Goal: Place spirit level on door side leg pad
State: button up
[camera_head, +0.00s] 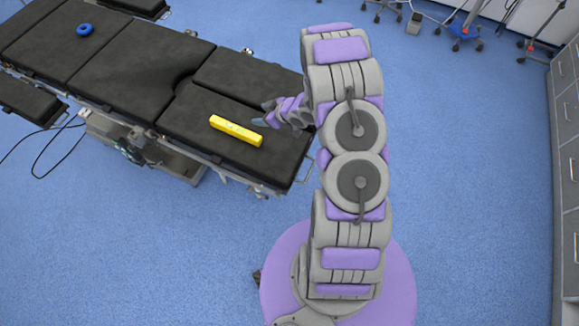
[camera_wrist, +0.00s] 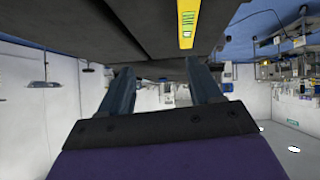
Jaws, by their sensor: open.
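A yellow spirit level (camera_head: 236,131) lies flat on a black leg pad (camera_head: 272,153) at the near end of the operating table. It also shows in the wrist view (camera_wrist: 188,22), at the top of the picture beyond my fingers. A second leg pad (camera_head: 250,82) lies beside the first, farther back. My gripper (camera_head: 262,113) is just right of the level, close to the pads, apart from the level as far as I can tell. In the wrist view its two fingers (camera_wrist: 163,82) are spread with nothing between them.
A blue ring (camera_head: 85,30) lies on the far part of the table (camera_head: 130,65). A metal side rail runs along the near edge. Grey drawers (camera_head: 568,170) stand at the right, and wheeled stands (camera_head: 462,35) at the back. The blue floor between is clear.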

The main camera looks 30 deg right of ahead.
jog(key=s+d+r+m+g+h, duration=0.1)
jog(key=d+r+h, duration=0.2)
jog(key=r, duration=0.2)
jog(key=d+r+m+g+h, duration=0.1)
jog(key=d+r+h, duration=0.15)
jog(key=r, duration=0.25)
jog(key=s+r+m+g+h, duration=0.2)
jog(key=s+r, duration=0.6)
jog(key=r, duration=0.2)
jog(key=s+a+r+m+g+y, duration=0.1)
jog(key=s+a, duration=0.4)
jog(key=s, duration=0.6)
jog(key=s+a+r+m+g, duration=0.1)
jog(key=s+a+r+g, duration=0.2)
jog(key=s+a+r, duration=0.3)
jog(key=s+a+r+m+g+y, duration=0.1)
jog(key=s+a+r+g, duration=0.2)
jog(key=s, duration=1.3)
jog(key=a+r, duration=0.1)
jog(key=a, duration=0.2)
jog(key=shift+s+y, duration=0.3)
jog(key=shift+y, duration=0.05)
